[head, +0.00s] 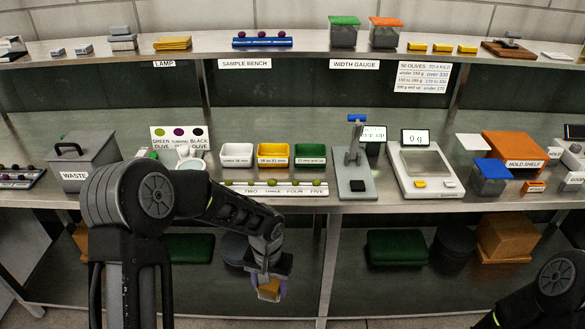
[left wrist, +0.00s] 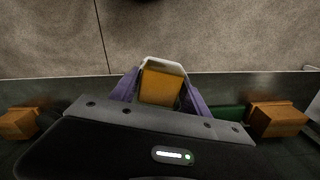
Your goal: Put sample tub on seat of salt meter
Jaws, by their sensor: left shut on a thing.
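My left gripper (head: 268,289) is low in front of the bench, below the worktop's front edge. It is shut on a small tub (left wrist: 161,83), which looks like the sample tub, with a pale rim and an orange-yellow inside or face. The purple fingers lie on both sides of it in the left wrist view. No device carries a readable salt meter label. A grey stand with a blue-topped lever (head: 355,160) and a dark pad stands mid-bench. A white item (head: 190,162) at left is partly hidden behind my left arm. My right gripper is out of view.
White, yellow (head: 273,156) and green trays stand behind a numbered strip (head: 274,189). A scale reading 0 g (head: 422,167) stands right of the lever stand. The waste bin (head: 84,160) is at left, an orange hold shelf (head: 514,150) at right. Boxes and dark items fill the lower shelf.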

